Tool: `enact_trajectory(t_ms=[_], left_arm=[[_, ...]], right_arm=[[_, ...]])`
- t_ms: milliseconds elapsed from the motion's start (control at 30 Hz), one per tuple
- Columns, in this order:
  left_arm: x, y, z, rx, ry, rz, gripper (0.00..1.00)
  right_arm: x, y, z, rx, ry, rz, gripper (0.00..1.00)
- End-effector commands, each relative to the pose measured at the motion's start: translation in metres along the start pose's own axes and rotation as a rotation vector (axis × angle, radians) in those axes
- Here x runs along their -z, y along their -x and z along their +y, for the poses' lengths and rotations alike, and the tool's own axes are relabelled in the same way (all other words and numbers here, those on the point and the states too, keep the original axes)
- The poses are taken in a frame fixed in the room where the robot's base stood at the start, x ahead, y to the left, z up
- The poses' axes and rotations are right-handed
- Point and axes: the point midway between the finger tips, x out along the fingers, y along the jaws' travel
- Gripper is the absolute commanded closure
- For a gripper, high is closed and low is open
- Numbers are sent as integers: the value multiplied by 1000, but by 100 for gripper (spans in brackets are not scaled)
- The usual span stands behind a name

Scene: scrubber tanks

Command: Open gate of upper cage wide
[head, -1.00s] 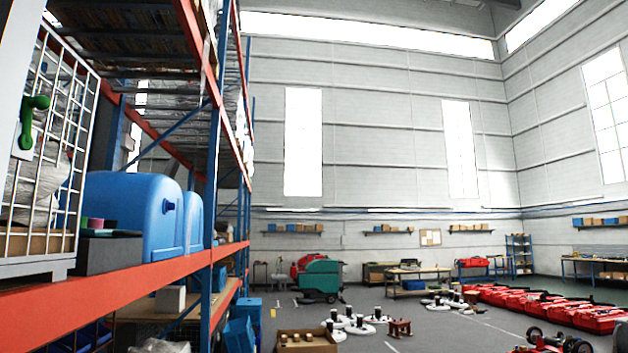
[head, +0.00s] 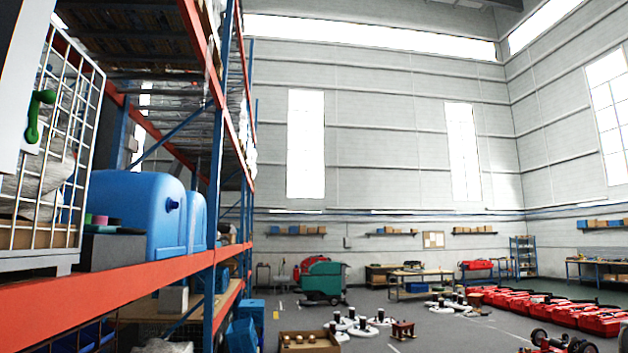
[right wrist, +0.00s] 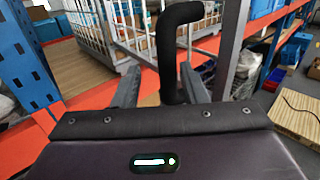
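A cage of pale wire mesh (head: 78,112) stands on the rack's orange beam at the far left of the head view. A green handle (head: 34,118) sits at its left part, beside a white panel cut off by the picture edge. Cage mesh also shows at the top of the right wrist view (right wrist: 103,32). There my right gripper (right wrist: 162,70) has its two grey fingers apart, with a bent black bar (right wrist: 180,14) rising between them. I see a gap at the left finger; contact at the right finger is unclear. My left gripper is out of view.
Blue tanks (head: 135,210) stand right of the cage on the orange shelf beam (head: 130,283). A blue rack upright (head: 215,190) stands beyond. The floor right of the rack is open, with a green machine (head: 322,280) and a cardboard box (head: 308,342) on it.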

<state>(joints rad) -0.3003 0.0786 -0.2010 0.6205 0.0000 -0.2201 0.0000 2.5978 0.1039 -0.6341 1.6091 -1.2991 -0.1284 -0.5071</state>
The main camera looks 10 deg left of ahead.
Motion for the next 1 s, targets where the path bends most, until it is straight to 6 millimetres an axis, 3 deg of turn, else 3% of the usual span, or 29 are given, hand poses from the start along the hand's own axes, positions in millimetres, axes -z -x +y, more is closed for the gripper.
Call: enact_trajectory(t_ms=[100,300,1000], left_arm=[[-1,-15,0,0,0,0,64],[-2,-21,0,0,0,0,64],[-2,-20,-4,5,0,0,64]], right_arm=[[1,22,-1,2,-5,-8,61],[-3,42,-2,3,-9,-9,61],[-6,45,-3,2,-12,-10,61]])
